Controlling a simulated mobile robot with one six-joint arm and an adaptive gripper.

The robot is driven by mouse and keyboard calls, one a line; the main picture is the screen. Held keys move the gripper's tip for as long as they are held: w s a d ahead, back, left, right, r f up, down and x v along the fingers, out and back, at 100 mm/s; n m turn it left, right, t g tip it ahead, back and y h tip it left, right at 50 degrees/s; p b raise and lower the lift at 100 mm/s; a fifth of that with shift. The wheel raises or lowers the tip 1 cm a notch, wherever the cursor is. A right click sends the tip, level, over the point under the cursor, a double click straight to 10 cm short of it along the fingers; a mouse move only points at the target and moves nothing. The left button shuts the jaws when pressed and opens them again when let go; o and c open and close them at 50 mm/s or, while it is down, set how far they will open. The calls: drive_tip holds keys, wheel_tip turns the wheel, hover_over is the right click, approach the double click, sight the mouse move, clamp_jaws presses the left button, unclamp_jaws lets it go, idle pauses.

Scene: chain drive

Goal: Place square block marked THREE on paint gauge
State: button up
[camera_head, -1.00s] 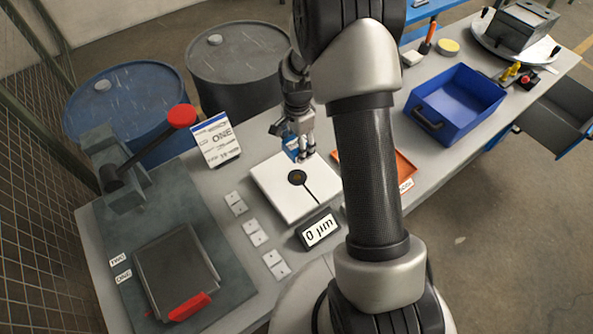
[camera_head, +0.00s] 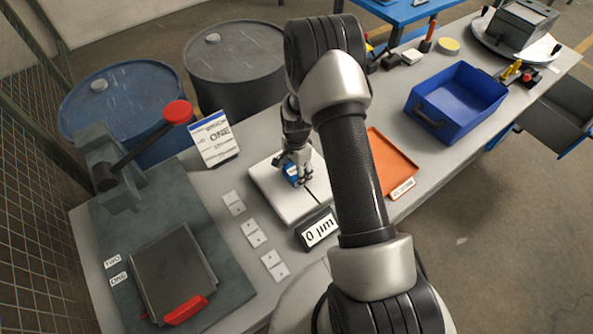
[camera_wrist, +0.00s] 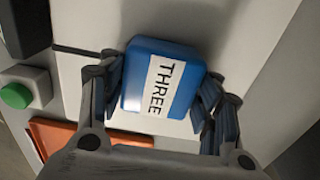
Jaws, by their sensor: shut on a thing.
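The blue square block (camera_wrist: 160,55) carries a white label reading THREE, and it fills the middle of the wrist view. My gripper (camera_wrist: 158,92) is shut on the block, with a finger on each side of it. In the head view the block (camera_head: 291,171) is low over the white plate of the paint gauge (camera_head: 268,195), near its middle. I cannot tell whether it touches the plate. The block and my gripper (camera_head: 295,176) hide the plate's dark round spot. The gauge display (camera_head: 320,230) reads 0 µm.
An orange tray (camera_head: 388,165) lies right of the gauge, partly behind my arm. A blue bin (camera_head: 452,105) is farther right. Small white tiles (camera_head: 251,233) and a red-handled press (camera_head: 150,143) are left.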

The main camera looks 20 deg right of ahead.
drive_tip(key=shift+f, duration=0.1)
drive_tip(key=o, duration=1.4)
drive_tip(key=shift+c, duration=0.2)
